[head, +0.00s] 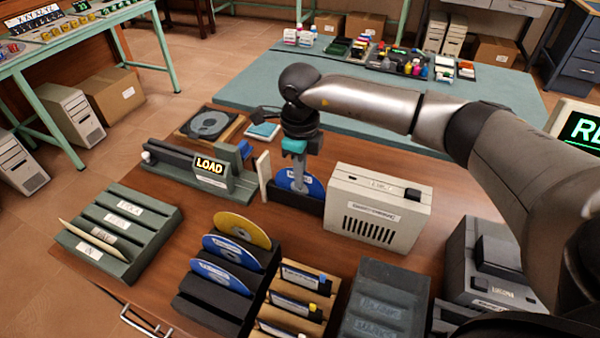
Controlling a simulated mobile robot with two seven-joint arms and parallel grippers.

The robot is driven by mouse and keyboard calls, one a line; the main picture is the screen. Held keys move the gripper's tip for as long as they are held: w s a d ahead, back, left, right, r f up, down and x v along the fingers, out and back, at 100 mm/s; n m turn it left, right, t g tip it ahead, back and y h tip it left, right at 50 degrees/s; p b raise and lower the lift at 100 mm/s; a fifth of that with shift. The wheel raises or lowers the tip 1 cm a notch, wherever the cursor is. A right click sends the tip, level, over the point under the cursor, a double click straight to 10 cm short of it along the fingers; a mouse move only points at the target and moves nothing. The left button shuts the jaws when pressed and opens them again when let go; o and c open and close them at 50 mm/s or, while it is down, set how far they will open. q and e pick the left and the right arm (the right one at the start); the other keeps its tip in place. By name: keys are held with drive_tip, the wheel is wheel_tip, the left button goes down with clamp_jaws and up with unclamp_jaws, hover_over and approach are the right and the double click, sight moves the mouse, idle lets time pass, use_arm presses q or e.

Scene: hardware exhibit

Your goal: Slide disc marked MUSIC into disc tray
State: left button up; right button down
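A blue disc (313,188) stands upright in a dark, narrow tray (283,195) at the left side of a beige drive box (379,204). Its lower edge is hidden behind the tray's front wall, and I cannot read its label. My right gripper (298,182) points down over the disc, with a grey finger in front of its face. The other finger is hidden, so I cannot tell whether they pinch the disc. My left gripper is not in view.
A black rack (196,309) holds one gold and two blue discs in front. A grey slotted rack (113,246) stands at left, and a wooden rack with cartridges (287,318) at front centre. A LOAD sign unit (210,166) stands left of the tray. My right arm spans the right side.

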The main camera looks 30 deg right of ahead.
idle(0.3)
drive_tip(key=c, duration=1)
unclamp_jaws()
drive_tip(key=shift+r, duration=0.15)
wheel_tip(320, 180, up, 8)
drive_tip(key=p, duration=0.6)
